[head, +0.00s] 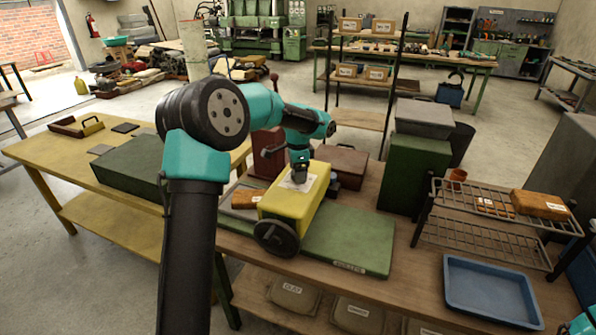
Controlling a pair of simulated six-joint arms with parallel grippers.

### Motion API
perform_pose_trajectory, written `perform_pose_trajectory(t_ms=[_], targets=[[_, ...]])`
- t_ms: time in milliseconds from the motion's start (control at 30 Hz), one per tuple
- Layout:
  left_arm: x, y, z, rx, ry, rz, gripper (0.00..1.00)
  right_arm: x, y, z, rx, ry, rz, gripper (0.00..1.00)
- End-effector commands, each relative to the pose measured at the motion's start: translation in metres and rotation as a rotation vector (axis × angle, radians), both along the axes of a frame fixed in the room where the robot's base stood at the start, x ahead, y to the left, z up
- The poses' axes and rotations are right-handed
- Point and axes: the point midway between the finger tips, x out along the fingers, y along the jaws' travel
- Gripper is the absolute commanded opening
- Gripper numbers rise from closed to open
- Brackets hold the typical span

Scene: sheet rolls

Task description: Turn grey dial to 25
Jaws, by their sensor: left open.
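A yellow box-shaped machine (310,207) sits on the wooden bench, with a white plate (288,184) on its top face. A dark grey round wheel (277,238) is on its near end. My left gripper (299,178) points down over the white plate, its fingers open and at or just above it. I cannot make out a dial or its numbers there; the gripper covers that spot. My right gripper is out of view; only a bit of teal shows at the bottom right corner.
A green flat board (350,239) lies right of the machine. A dark green box (413,175) stands behind it. A wire rack (480,237) and a blue tray (490,290) are on the right. Another green box (127,164) stands on the left table.

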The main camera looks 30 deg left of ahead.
Motion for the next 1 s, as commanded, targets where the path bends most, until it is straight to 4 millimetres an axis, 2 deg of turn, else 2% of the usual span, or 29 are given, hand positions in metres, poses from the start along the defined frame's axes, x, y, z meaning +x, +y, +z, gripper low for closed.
perform_pose_trajectory(t_ms=[267, 467, 1000], targets=[[0.0, 0.0, 0.001, 0.0, 0.0, 0.001, 0.76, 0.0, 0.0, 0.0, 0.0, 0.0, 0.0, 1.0], [0.0, 0.0, 0.018, 0.0, -0.003, 0.001, 0.76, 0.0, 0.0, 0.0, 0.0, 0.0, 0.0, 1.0], [0.0, -0.001, 0.117, 0.0, -0.003, 0.001, 0.76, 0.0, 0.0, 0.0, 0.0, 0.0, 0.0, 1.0]])
